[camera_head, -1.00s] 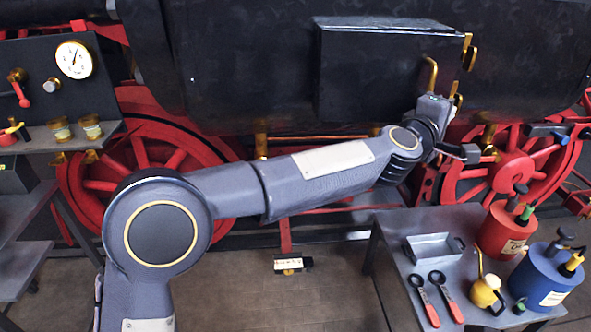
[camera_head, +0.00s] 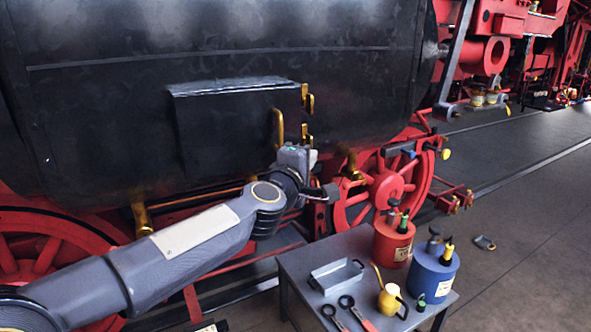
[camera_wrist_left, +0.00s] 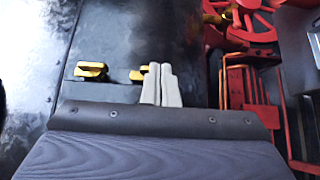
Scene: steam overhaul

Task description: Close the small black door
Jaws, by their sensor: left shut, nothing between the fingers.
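The small black door (camera_head: 230,135) is a raised dark panel on the side of the black boiler (camera_head: 90,110), with a pale top edge. A gold handle (camera_head: 278,126) stands near its right side, and gold hinge-like fittings (camera_head: 307,98) sit at its right edge. I cannot tell whether the door lies fully flush. My left gripper (camera_head: 297,157) is just below the handle at the door's lower right. In the left wrist view its pale fingers (camera_wrist_left: 160,80) are together and empty, beside gold fittings (camera_wrist_left: 92,70) on a black surface; contact is unclear. My right gripper is not seen.
A grey table (camera_head: 300,272) stands below right of my left gripper, with a metal tray (camera_head: 336,277), a red can (camera_head: 392,242), a blue can (camera_head: 432,272) and a yellow oiler (camera_head: 390,302). Red wheels (camera_head: 385,190) lie behind. Floor at the right is largely open.

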